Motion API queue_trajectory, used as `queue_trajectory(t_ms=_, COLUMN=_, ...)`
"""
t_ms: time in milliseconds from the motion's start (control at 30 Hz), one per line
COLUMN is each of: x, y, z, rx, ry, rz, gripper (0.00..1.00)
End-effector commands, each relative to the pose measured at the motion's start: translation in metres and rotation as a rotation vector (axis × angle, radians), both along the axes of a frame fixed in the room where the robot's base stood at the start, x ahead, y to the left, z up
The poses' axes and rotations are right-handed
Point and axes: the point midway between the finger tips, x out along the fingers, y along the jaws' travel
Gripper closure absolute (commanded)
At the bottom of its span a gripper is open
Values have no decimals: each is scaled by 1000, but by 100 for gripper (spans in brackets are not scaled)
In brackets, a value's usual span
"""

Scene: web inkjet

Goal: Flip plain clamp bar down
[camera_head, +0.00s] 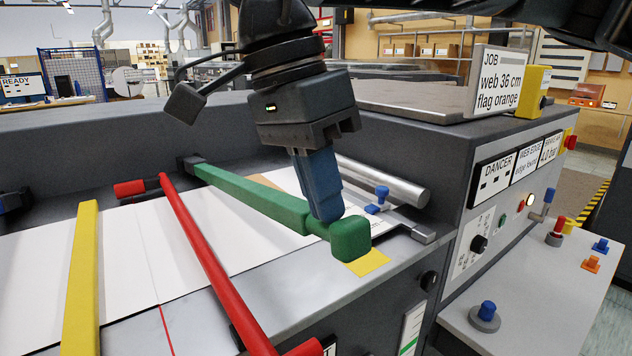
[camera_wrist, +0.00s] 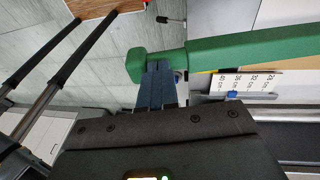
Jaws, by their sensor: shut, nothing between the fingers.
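A green clamp bar (camera_head: 250,198) with a thick block at its near end (camera_head: 350,238) lies along the white web (camera_head: 120,250), running from a dark hinge at the back; its height above the web is hard to judge. A red bar (camera_head: 205,240) and a yellow bar (camera_head: 82,270) are to its left. Which bar is the plain one I cannot tell. My gripper (camera_head: 328,218) has its blue fingers shut and empty, pointing down at the narrow neck beside the green end block. In the wrist view the fingertips (camera_wrist: 160,70) meet the green bar (camera_wrist: 250,50) there; contact looks likely.
A metal roller (camera_head: 385,182) and a blue knob (camera_head: 381,194) are just behind the bar's end. A job sign (camera_head: 500,82) reads "web 36 cm flag orange". A control panel (camera_head: 500,215) and a side shelf (camera_head: 540,290) with coloured pegs stand at right.

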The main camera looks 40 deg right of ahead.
Motion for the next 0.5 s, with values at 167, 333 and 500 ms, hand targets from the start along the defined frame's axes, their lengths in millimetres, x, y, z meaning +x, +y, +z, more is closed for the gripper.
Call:
queue_trajectory(t_ms=167, x=-7, y=0, z=-34, rx=-1, ry=-40, rz=1, gripper=100)
queue_trajectory(t_ms=333, x=-11, y=0, z=-59, rx=0, ry=-76, rz=0, gripper=100)
queue_trajectory(t_ms=500, x=-15, y=0, z=-84, rx=1, ry=-105, rz=0, gripper=100)
